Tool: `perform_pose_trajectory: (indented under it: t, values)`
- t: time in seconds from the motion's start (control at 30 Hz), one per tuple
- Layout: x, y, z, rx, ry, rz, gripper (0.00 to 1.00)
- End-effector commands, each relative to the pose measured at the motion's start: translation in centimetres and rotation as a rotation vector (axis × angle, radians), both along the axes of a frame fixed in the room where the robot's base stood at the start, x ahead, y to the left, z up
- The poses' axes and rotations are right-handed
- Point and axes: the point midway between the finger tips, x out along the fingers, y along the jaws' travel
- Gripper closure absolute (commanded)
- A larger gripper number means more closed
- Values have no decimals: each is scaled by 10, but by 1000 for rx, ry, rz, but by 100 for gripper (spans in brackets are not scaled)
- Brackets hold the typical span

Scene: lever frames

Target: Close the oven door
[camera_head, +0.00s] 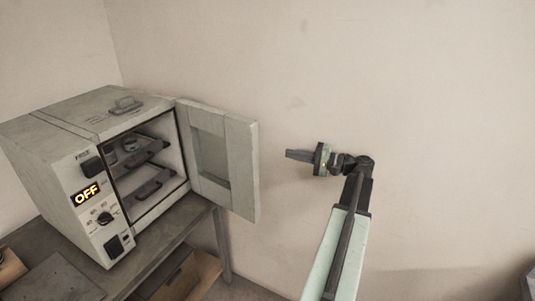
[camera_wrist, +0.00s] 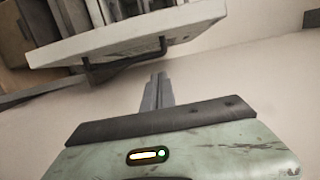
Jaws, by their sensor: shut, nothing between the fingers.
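The oven (camera_head: 70,165) is a pale grey box on a table at the left, with its front opening showing dark shelves inside. Its door (camera_head: 241,165) is hinged on the right side of the opening and stands wide open, with a window in its panel. In the wrist view the door (camera_wrist: 130,40) crosses the upper part, with a dark bar handle (camera_wrist: 125,62) on its near side. My gripper (camera_head: 290,154) is shut and empty, to the right of the door and apart from it. In the wrist view my gripper (camera_wrist: 156,88) points up toward the door, below the handle.
The oven stands on a grey table (camera_head: 185,235), with a cardboard box (camera_head: 185,275) beneath it. A plain wall (camera_head: 400,80) lies behind my arm, and the space around my gripper is clear.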

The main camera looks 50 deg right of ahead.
Motion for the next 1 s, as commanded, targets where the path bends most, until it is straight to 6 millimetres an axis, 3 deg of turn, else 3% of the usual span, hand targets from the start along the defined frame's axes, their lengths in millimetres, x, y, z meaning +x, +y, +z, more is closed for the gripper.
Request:
perform_pose_trajectory:
  t: [0.47,0.7,1.0]
  values:
    - [88,36,0,0,1,4,100]
    - [84,71,0,0,1,1,100]
    - [84,76,0,0,1,0,100]
